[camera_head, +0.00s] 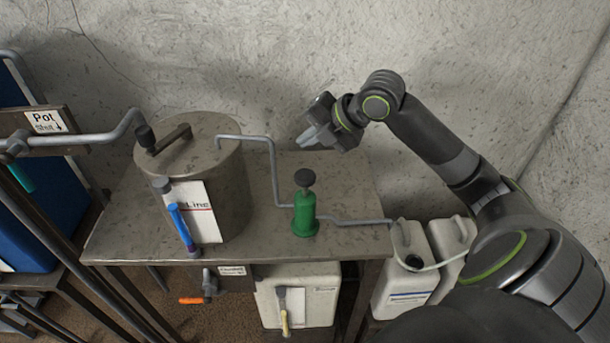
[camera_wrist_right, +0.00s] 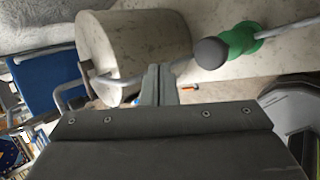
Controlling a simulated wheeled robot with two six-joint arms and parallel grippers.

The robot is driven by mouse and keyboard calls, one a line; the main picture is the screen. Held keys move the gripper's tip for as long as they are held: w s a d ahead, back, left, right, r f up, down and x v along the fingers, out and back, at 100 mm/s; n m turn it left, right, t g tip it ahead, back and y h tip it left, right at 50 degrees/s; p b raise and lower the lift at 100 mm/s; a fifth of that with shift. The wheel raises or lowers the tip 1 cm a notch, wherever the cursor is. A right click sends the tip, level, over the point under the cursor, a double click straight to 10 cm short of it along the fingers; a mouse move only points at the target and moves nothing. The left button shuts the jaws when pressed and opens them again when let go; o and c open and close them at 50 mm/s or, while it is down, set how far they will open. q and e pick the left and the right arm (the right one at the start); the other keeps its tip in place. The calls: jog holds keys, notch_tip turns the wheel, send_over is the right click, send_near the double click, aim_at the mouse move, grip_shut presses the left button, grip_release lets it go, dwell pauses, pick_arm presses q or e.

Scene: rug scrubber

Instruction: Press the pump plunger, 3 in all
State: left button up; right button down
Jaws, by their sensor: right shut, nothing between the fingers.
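The green pump (camera_head: 305,214) stands upright on the metal table, with its dark round plunger knob (camera_head: 305,178) raised above the body on a short stem. In the right wrist view the green pump body (camera_wrist_right: 240,38) and the grey knob (camera_wrist_right: 211,53) show at the upper right. My right gripper (camera_head: 308,139) is shut and empty. It is above the table, up and behind the pump, apart from the knob. Its closed fingers (camera_wrist_right: 158,85) also show in the right wrist view. My left gripper is in neither view.
A metal pot (camera_head: 237,190) with a lid stands left of the pump on the table (camera_head: 120,235). A bent pipe (camera_head: 272,165) runs from the pot to the pump. White canisters (camera_head: 405,290) stand at the table's right end. A wall is behind.

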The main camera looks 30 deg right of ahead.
aim_at(311, 177)
notch_tip(311, 177, up, 2)
jog(key=n, duration=0.4)
jog(key=n+y, duration=0.1)
jog(key=n, duration=0.3)
jog(key=shift+d+n+g, duration=0.1)
jog(key=shift+n+g, duration=0.2)
jog(key=shift+n, duration=0.1)
jog(key=shift+b, duration=0.3)
notch_tip(311, 177, down, 9)
jog(key=b, duration=0.6)
jog(key=shift+r+b, duration=0.1)
jog(key=shift+b, duration=0.3)
dwell(1.0)
jog(key=shift+f+b, duration=0.3)
jog(key=shift+f, duration=0.1)
jog(key=shift+s+f+b, duration=0.1)
jog(key=shift+f+b, duration=1.35)
jog(key=shift+f, duration=0.4)
dwell(1.7)
